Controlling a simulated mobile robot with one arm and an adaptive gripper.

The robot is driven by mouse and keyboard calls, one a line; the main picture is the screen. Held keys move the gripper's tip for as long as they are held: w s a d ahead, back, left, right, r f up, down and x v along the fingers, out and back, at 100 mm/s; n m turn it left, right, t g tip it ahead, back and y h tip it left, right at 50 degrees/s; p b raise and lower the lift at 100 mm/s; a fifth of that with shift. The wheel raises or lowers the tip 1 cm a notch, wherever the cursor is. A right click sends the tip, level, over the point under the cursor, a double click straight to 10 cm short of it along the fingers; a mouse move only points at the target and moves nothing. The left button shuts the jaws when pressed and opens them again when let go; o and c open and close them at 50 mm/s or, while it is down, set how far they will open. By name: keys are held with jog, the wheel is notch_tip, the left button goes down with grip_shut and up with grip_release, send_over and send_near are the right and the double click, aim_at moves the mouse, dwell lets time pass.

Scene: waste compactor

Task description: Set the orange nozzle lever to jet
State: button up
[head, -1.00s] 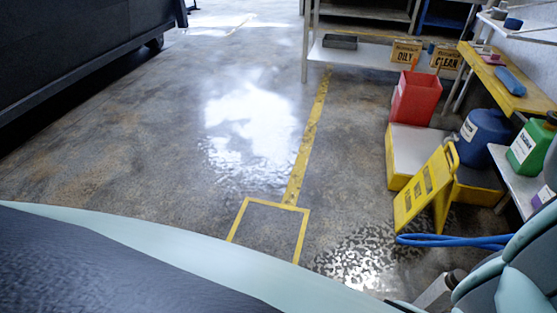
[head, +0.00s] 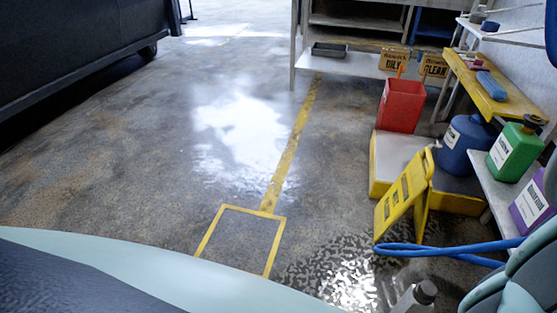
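No orange nozzle lever can be made out in the head view. A blue hose (head: 432,249) runs across the right side, from beside the yellow folding floor sign (head: 404,193) to behind my teal and dark arm part at the lower right edge. Its ends are hidden or out of frame. A grey piece with a dark round end (head: 425,291) shows at the bottom edge, partly cut off; I cannot tell what it is. My gripper's fingers are not in view.
A red bin (head: 401,106), blue jug (head: 466,144), green jug (head: 515,149) and purple container (head: 533,206) stand on the right. A yellow bench (head: 498,84) is behind them. A dark machine (head: 70,55) is upper left. The middle floor (head: 150,165) is clear, with shiny wet-looking patches.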

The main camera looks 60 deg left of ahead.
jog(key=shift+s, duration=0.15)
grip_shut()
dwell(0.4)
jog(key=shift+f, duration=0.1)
